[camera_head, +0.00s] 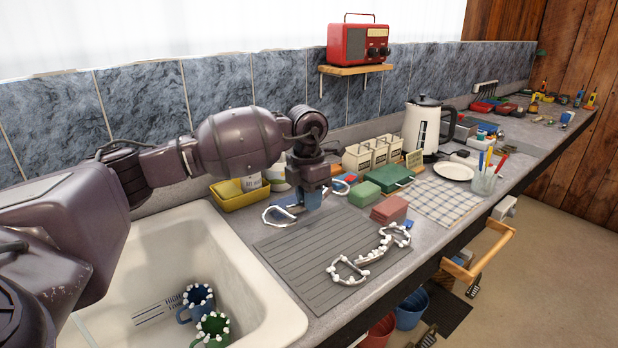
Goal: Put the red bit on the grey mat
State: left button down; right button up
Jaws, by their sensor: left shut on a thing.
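My left gripper (312,205) points down over the back edge of the grey ribbed mat (300,275) beside the sink. It is shut on a bit with metal rings. One ring (273,217) shows left of the fingers, and blue shows beside it. The fingers hide its middle, and I cannot make out red on it for certain. Another metal-ringed bit (348,271), dotted with white lumps, lies across the front right of the mat and onto the counter. My right gripper is not in view.
The white sink (262,300) with a blue mug (195,302) and a green mug (212,328) is left of the mat. Reddish blocks (389,211), a green box (390,178) and a yellow tub (238,194) stand near. The mat's middle is bare.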

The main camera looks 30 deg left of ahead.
aim_at(309, 244)
pick_arm(q)
notch_tip(309, 244, down, 10)
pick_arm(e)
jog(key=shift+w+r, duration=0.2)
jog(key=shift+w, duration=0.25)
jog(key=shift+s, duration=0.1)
pick_arm(q)
jog(key=c, duration=1)
grip_release()
jog(key=shift+f, duration=0.1)
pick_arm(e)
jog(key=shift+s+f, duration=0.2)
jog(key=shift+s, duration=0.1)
